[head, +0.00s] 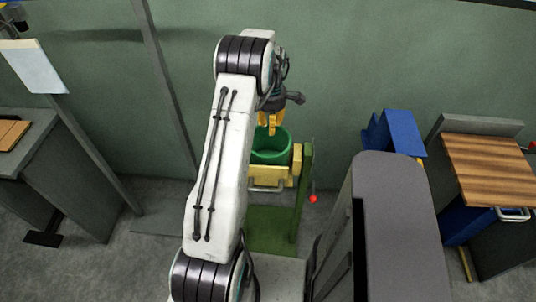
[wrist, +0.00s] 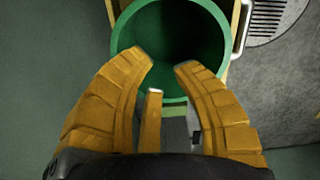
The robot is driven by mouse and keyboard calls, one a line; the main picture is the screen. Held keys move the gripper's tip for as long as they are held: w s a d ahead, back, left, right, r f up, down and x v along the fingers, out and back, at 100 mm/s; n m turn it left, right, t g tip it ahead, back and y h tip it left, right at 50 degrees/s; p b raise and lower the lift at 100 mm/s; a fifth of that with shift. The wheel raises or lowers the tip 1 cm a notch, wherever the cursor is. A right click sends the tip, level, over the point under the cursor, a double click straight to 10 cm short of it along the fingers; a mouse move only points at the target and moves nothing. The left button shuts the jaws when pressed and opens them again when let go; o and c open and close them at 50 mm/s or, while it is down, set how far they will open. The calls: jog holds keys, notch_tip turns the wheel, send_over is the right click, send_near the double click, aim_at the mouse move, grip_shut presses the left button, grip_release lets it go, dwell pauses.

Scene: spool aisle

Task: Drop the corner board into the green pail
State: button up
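The green pail (head: 272,156) sits in a yellow holder on a green stand in the middle of the head view. In the wrist view the pail (wrist: 124,27) is open at the top, and its inside is dark, with nothing distinct visible in it. My gripper (head: 270,127) is above the pail, its yellow fingers pointing down. In the wrist view my gripper (wrist: 165,68) has its fingers spread over the near rim and opening, with nothing visible between them. I cannot make out a corner board in either view.
A yellow holder (head: 266,177) with a metal handle carries the pail. A grey cabinet (head: 395,185) stands to the right, with a blue rack (head: 403,133) behind it. A wooden-topped bench (head: 490,168) is far right. A grey table (head: 30,140) bears a brown panel (head: 12,133) at left.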

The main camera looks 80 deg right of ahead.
notch_tip(320, 180, up, 11)
dwell(0.5)
dwell(0.8)
